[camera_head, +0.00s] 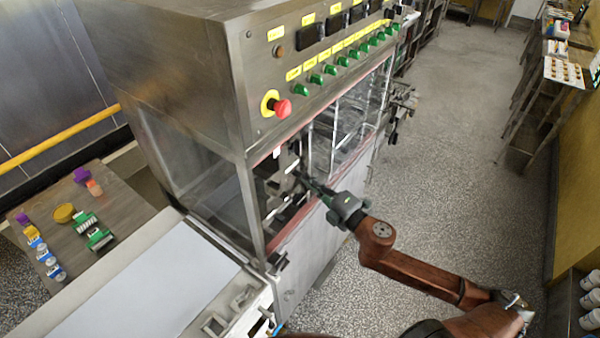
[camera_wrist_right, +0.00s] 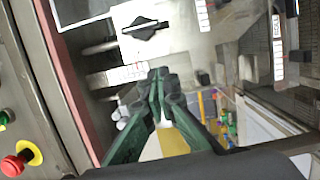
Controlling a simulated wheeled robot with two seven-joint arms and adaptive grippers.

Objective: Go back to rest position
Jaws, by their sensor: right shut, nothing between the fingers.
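My right arm comes in from the lower right in the head view. My right gripper (camera_head: 312,184) reaches into the front opening of the steel enrober machine (camera_head: 180,75). In the right wrist view the green fingers of the right gripper (camera_wrist_right: 160,78) are together at their tips, with nothing held between them. A black knob (camera_wrist_right: 146,28) on a metal plate inside the machine shows just beyond the fingertips. I cannot tell whether the fingers touch anything there. My left gripper is not in view.
The red stop button (camera_head: 281,106) and a row of green knobs sit on the machine's front panel. A conveyor (camera_head: 150,285) extends at the lower left. A side table (camera_head: 135,203) holds small containers. The speckled floor (camera_head: 455,130) to the right is clear.

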